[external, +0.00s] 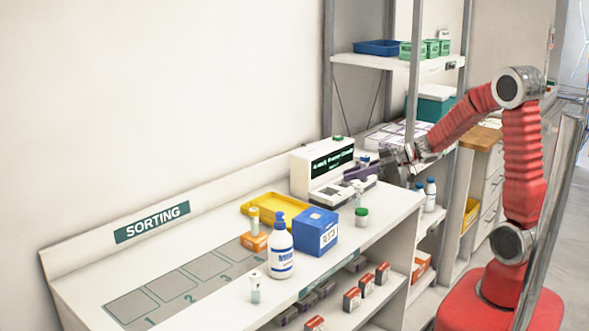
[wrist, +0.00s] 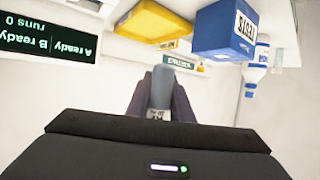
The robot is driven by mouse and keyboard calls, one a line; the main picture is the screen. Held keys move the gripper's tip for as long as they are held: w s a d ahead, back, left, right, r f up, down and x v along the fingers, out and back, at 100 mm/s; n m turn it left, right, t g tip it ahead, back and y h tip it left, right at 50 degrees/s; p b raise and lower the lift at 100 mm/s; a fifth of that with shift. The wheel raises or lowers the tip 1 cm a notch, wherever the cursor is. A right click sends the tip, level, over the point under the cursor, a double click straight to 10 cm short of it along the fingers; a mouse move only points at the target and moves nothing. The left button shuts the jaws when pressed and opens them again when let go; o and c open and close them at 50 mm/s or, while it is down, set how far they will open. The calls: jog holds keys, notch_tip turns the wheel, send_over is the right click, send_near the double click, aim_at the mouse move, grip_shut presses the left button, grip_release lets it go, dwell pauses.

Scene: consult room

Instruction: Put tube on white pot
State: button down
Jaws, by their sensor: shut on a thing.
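My gripper (external: 362,178) is above the right end of the counter, in front of the white analyser, with its dark fingers pointing left. The fingers are shut on a grey-blue tube with a white label (wrist: 160,92), which shows between them in the wrist view. A small white-capped vial (external: 255,288) stands at the front left.
The white analyser (external: 312,172) stands behind my gripper. The numbered squares (external: 172,286) are bare.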

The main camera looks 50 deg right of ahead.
aim_at(361, 218)
jog(key=shift+f, duration=0.1)
notch_tip(361, 218, down, 6)
dwell(0.5)
jog(key=shift+f, duration=0.2)
jog(key=shift+f, duration=1.75)
jog(key=shift+f, duration=0.1)
jog(key=c, duration=1.6)
grip_release()
jog(key=shift+o, duration=0.2)
